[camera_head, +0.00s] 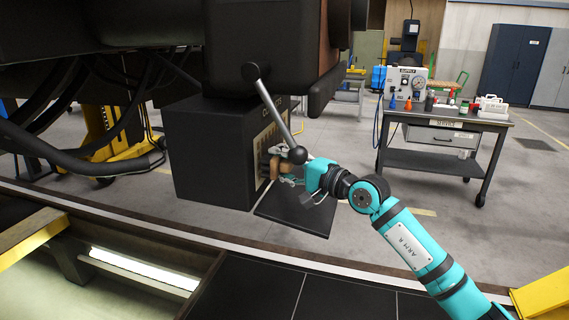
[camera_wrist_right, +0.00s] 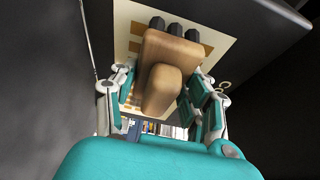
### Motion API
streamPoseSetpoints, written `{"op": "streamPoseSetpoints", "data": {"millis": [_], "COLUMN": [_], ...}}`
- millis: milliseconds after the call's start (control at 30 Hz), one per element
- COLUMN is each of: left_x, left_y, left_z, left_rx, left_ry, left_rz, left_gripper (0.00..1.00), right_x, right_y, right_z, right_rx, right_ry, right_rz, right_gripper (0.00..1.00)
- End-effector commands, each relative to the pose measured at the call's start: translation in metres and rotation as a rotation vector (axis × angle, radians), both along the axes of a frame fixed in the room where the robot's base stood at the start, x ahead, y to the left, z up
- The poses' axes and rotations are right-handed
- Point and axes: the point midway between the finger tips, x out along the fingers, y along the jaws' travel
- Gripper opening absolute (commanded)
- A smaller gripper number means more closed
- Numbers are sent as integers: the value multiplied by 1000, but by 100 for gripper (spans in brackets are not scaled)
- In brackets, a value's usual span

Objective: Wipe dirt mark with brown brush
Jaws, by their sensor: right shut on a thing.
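My right gripper (camera_head: 289,177) is at the open front of a black box under the railcar. It is shut on the brown brush (camera_wrist_right: 166,62), whose brown body fills the middle of the right wrist view between the fingers (camera_wrist_right: 163,104). The brush (camera_head: 273,166) shows only as a small brown patch in the head view. Beyond it is a cream panel (camera_wrist_right: 130,22) with dark round parts and tan squares. I cannot make out the dirt mark; the brush and gripper cover part of the panel. My left gripper is not in view.
The black box (camera_head: 211,160) has a lowered black flap (camera_head: 298,212) below the gripper. A lever with a ball end (camera_head: 297,154) hangs close above the gripper. A service cart (camera_head: 439,162) stands at the right back. A pit (camera_head: 120,285) lies at the lower left.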

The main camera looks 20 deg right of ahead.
Motion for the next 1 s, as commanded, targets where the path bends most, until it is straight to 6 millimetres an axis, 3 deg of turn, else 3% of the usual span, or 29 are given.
{"op": "streamPoseSetpoints", "data": {"millis": [767, 1000], "left_x": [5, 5], "left_y": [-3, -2], "left_z": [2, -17], "left_rx": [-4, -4], "left_ry": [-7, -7], "left_rz": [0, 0], "left_gripper": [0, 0], "right_x": [8, 18], "right_y": [13, 5], "right_z": [1, -3], "right_rx": [0, -1], "right_ry": [-2, -3], "right_rz": [0, -2], "right_gripper": [21, 21]}}
